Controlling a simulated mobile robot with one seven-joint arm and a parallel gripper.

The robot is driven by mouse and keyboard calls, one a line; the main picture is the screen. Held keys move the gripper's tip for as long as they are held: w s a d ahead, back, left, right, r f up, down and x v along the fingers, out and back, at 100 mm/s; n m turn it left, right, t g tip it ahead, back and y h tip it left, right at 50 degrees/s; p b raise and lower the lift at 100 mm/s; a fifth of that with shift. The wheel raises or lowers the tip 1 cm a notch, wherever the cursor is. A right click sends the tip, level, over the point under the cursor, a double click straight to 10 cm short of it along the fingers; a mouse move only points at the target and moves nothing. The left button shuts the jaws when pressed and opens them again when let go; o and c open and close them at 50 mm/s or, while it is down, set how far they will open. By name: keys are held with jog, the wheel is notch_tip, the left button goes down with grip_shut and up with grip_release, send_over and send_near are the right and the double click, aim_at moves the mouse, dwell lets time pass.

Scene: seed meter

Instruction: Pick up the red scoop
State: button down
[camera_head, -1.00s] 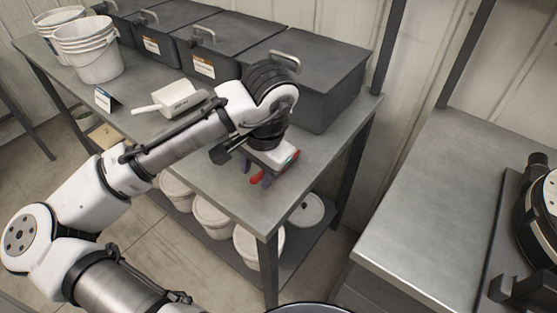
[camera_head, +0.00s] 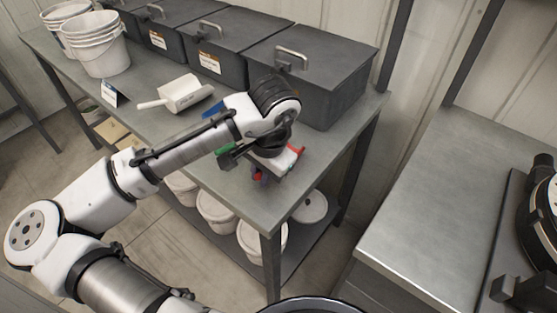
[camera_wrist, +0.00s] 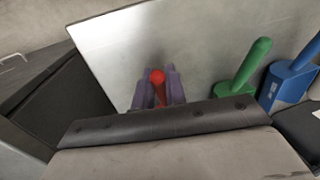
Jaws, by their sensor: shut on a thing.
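My gripper (camera_head: 260,174) is over the near right end of the metal table. In the wrist view its purple fingertips (camera_wrist: 160,90) close from both sides on the red scoop (camera_wrist: 158,78); its handle shows between them. In the head view only small red parts of the scoop (camera_head: 297,150) show beside and below my gripper; the rest is hidden. I cannot tell surely whether it is clear of the table.
A green scoop (camera_wrist: 245,72) and a blue scoop (camera_wrist: 294,78) are on the table (camera_head: 215,170) beside my gripper. A white scoop (camera_head: 185,92) lies farther left. Dark lidded bins (camera_head: 315,85) line the back. White buckets (camera_head: 98,48) stand at the far left.

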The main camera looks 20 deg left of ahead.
jog(key=shift+r, duration=0.15)
notch_tip(320, 180, up, 20)
dwell(0.4)
jog(key=c, duration=2.1)
grip_release()
jog(key=shift+s+f, duration=0.1)
jog(key=shift+f, duration=0.1)
grip_shut()
